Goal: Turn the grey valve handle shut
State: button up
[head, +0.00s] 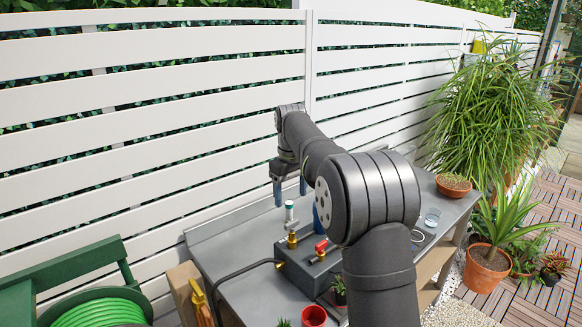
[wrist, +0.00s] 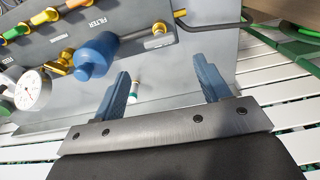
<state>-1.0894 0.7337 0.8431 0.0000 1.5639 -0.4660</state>
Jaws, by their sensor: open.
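My gripper (head: 290,196) hangs open over the back of the bench, its two blue fingers apart and pointing down. The wrist view also shows the gripper (wrist: 161,68) with nothing clasped. A grey manifold box (head: 298,272) carries brass fittings and a red handle (head: 320,246). I cannot surely pick out the grey valve handle in the head view. In the wrist view a small grey metal piece with brass (wrist: 158,40) sits on the box edge beyond the fingers; it may be that handle. I cannot tell how far it is turned.
A small white and green cylinder (head: 289,211) stands near the fingers. A blue filter bulb (wrist: 96,54) and white gauge (wrist: 32,90) are on the box. A black hose (head: 240,270) runs left.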

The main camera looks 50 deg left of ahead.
notch_tip(320, 180, up, 9)
send_over(292, 227)
jog(key=a, duration=0.1)
jog(key=shift+w, duration=0.25)
jog(key=shift+f, duration=0.2)
notch_tip(292, 227, down, 17)
jog(key=shift+f, duration=0.2)
jog(key=shift+r, duration=0.1)
dwell(0.4)
dwell(0.3)
